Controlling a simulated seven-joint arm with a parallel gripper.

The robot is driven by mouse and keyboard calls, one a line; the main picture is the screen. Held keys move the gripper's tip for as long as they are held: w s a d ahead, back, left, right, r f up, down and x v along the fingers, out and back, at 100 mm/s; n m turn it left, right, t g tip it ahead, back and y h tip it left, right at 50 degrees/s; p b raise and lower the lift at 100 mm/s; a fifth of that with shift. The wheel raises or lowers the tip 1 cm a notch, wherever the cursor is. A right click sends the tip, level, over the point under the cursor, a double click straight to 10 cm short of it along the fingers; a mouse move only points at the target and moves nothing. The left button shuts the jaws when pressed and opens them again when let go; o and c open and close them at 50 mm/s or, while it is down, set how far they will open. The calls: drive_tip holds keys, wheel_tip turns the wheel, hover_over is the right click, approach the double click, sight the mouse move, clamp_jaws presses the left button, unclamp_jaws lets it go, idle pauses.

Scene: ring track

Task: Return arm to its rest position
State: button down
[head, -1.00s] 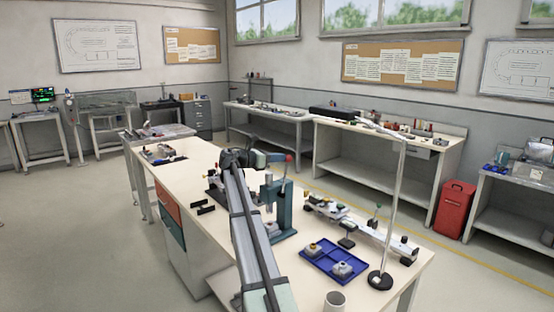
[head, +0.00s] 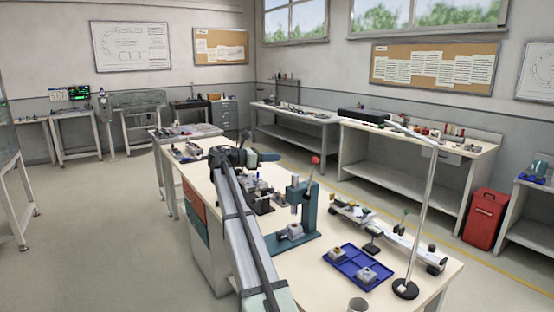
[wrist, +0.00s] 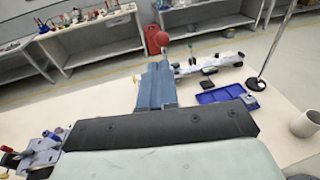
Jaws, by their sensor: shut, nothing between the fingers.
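My arm (head: 243,225) reaches from the bottom of the head view up over the bench. My gripper (head: 268,156) is at its far end, above the bench and left of the teal press (head: 303,215). It is shut and holds nothing. In the wrist view a dark bar and pale green housing of mine fill the foreground, and the fingertips cannot be made out. The press with its red knob also shows there (wrist: 157,85), beyond the bar. A small grey part (head: 290,231) sits at the base of the press.
A blue tray (head: 345,272) with two small parts lies right of the press. Behind it is a rail fixture (head: 385,232). A lamp post (head: 420,220) and a cup (head: 357,304) stand near the right end. Dark fixtures (head: 258,198) sit close beside my arm. The floor at left is clear.

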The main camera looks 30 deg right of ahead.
drive_tip(key=shift+a, duration=0.25)
